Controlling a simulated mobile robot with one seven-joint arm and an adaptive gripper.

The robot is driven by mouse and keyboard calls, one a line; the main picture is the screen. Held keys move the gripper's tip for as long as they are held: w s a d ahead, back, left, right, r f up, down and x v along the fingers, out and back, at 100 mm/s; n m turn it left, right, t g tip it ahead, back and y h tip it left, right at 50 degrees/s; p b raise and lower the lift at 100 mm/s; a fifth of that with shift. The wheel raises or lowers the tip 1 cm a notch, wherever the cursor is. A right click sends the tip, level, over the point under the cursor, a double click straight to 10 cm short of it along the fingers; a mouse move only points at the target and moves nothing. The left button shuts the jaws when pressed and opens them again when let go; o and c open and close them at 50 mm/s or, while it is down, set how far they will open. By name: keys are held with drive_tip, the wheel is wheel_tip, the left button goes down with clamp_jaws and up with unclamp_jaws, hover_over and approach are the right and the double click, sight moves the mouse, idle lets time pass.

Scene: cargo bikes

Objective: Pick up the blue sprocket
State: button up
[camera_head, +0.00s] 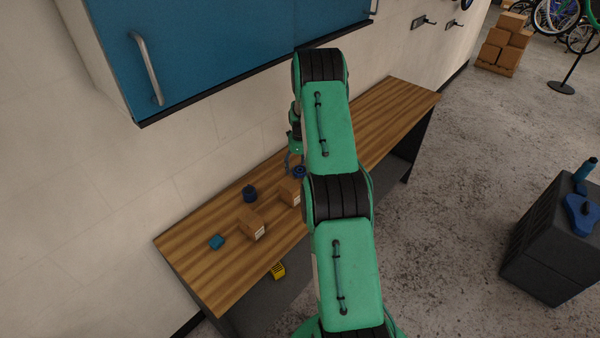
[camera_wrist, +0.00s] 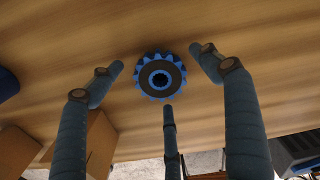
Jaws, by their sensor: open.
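The blue sprocket (camera_wrist: 160,65) has blue teeth, a dark ring face and a blue hub with a centre hole. It lies flat on the wooden bench top (camera_wrist: 60,42). In the head view the sprocket (camera_head: 300,170) shows small on the bench, close to the gripper and beside my arm. My gripper (camera_wrist: 160,74) has three spread fingers: one left, one right and one below the sprocket in the wrist view. It is open and empty, and I see no finger closed on the sprocket. In the head view the gripper (camera_head: 294,155) is partly hidden by my arm.
Two cardboard boxes (camera_head: 250,224) (camera_head: 289,191), a dark blue item (camera_head: 249,194) and a teal item (camera_head: 216,242) stand on the bench. A blue wall cabinet (camera_head: 215,45) hangs above. A yellow item (camera_head: 277,270) sits below. The bench's far end is clear.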

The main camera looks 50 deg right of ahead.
sight(300, 169)
drive_tip(key=c, duration=1.6)
drive_tip(key=shift+c, duration=0.2)
drive_tip(key=shift+r, duration=0.15)
wheel_tip(300, 169, up, 10)
drive_tip(key=shift+b, duration=0.3)
